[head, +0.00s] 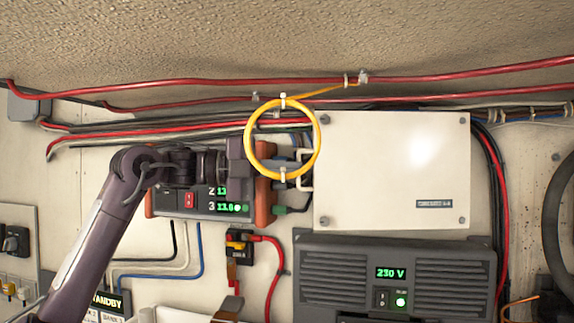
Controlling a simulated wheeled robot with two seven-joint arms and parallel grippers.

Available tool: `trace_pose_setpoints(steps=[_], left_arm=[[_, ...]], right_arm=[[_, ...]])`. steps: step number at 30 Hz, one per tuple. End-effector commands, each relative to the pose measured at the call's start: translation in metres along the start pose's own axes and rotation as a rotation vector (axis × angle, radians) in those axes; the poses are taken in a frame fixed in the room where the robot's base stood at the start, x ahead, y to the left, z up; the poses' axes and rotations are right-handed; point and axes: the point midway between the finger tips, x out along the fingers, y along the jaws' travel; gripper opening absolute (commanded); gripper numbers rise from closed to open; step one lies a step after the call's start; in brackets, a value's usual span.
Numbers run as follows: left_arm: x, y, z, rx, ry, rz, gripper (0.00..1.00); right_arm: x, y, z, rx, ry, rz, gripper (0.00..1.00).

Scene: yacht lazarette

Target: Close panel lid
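A white box (375,165) with a flat front cover hangs on the wall right of centre. Its cover has screws at the corners and a small dark label, and it looks flush. I cannot tell whether this cover is the panel lid; no lid standing open is clear in view. My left arm comes in from the lower left and bends right. My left gripper (241,163) is in front of the grey-and-orange meter unit, left of the white box and apart from it. Its fingertips are not clear, so its opening cannot be told. My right gripper is not in view.
A yellow cable loop (248,140) hangs just right of my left gripper. Red cables (200,82) run along the top. A dark 230 V unit (397,252) is below the white box. A small red-and-yellow switch (238,242) and a STANDBY panel (106,301) are lower left.

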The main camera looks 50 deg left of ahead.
Motion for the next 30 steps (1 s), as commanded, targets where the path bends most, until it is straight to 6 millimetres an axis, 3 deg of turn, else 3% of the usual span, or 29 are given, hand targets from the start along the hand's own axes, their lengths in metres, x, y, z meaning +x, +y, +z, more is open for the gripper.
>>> trace_pose_setpoints(steps=[6,20,23,30], left_arm=[[0.000,0.000,0.009,0.000,-0.014,0.001,0.00],[-0.001,0.000,0.009,0.000,-0.015,0.000,0.00],[-0.008,0.002,0.010,0.000,-0.016,0.000,0.00],[-0.049,0.003,0.009,0.001,-0.020,0.001,0.00]], right_arm=[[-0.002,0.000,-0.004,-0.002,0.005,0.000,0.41],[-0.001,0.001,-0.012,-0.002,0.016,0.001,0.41],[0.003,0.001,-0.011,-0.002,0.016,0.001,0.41],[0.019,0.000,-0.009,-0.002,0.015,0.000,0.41]])
